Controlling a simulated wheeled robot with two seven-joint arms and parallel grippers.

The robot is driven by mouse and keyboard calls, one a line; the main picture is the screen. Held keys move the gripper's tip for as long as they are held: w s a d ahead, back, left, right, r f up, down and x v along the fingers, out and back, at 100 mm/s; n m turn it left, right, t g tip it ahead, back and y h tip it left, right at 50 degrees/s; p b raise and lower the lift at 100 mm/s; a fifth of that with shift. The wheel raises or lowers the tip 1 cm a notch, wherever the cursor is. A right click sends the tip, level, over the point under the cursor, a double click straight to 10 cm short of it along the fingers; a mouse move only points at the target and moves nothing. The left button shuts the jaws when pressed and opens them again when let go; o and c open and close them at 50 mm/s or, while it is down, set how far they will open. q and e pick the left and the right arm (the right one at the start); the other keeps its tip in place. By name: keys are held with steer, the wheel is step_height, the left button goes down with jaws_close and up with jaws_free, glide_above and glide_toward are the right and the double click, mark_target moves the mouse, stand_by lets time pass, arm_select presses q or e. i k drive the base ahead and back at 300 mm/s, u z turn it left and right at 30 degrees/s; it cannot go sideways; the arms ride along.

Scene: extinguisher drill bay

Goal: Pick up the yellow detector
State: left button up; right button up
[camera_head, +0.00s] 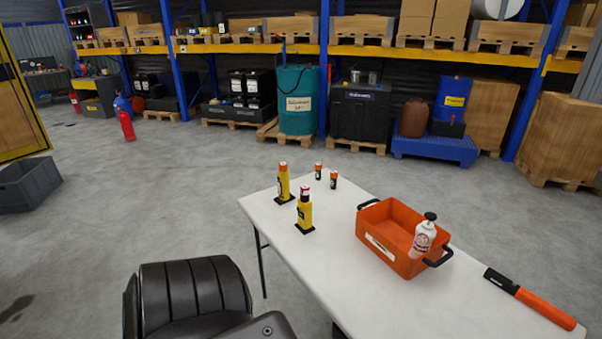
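Two upright yellow devices on flat black bases stand near the left edge of the white table (345,295). The farther yellow device (283,185) has an orange top. The nearer yellow device (305,216) has a dark red and white top. Either looks like it could be the yellow detector; I cannot tell which. Both stand apart from the other items, and nothing holds them. Neither of my grippers is in view.
Two small orange-and-black cylinders (333,180) stand behind the devices. An orange crate (379,244) with black handles holds a white bottle (423,239). An orange-and-black baton (530,300) lies at right. Open floor surrounds the table.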

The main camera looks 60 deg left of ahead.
mark_target(304, 224)
steer(key=k, duration=0.55)
steer(key=u, duration=0.75)
steer(key=i, duration=0.5)
